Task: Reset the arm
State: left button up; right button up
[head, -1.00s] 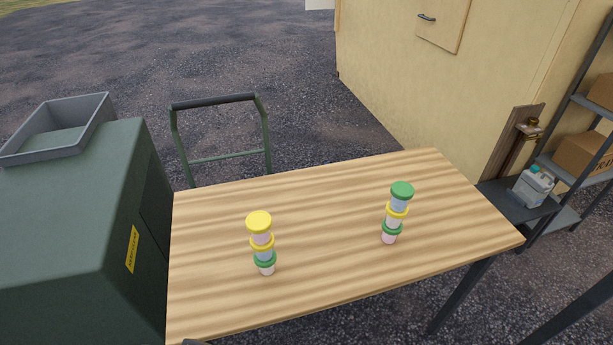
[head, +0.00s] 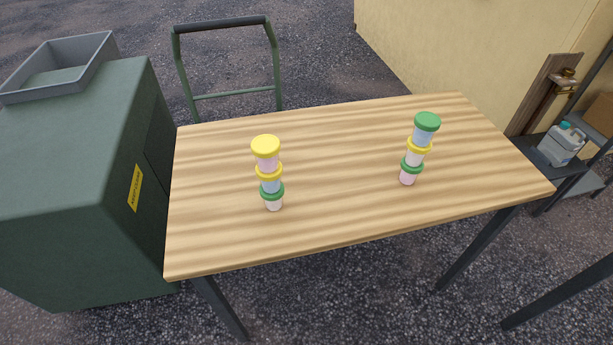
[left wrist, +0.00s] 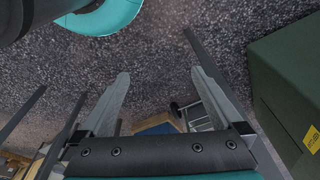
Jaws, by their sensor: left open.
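Two stacks of small lidded tubs stand on the wooden table (head: 340,205) in the head view. The left stack (head: 270,185) has a yellow lid on top, then a yellow and a green one. The right stack (head: 415,160) has a green lid on top, then a yellow and a green one, and looks slightly tilted in the picture. My left gripper (left wrist: 160,76) is open in the left wrist view, with nothing between its fingers and dark gravel beyond. Neither gripper shows in the head view.
A dark green cabinet (head: 75,175) with a grey tray (head: 60,65) on top stands at the table's left end. A green-framed handle (head: 225,60) rises behind the table. A shelf with a white jug (head: 562,145) is at the right. Much of the tabletop is bare.

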pick_arm(q)
jog(key=s+a+f+b, duration=0.1)
jog(key=s+f+b, duration=0.2)
jog(key=s+f, duration=0.3)
jog(key=s+a+f+g+b, duration=0.1)
jog(key=s+f+b, duration=0.2)
jog(key=s+f, duration=0.3)
notch_tip(320, 180, down, 5)
jog(key=shift+s+a+f, duration=0.15)
jog(key=shift+s, duration=0.2)
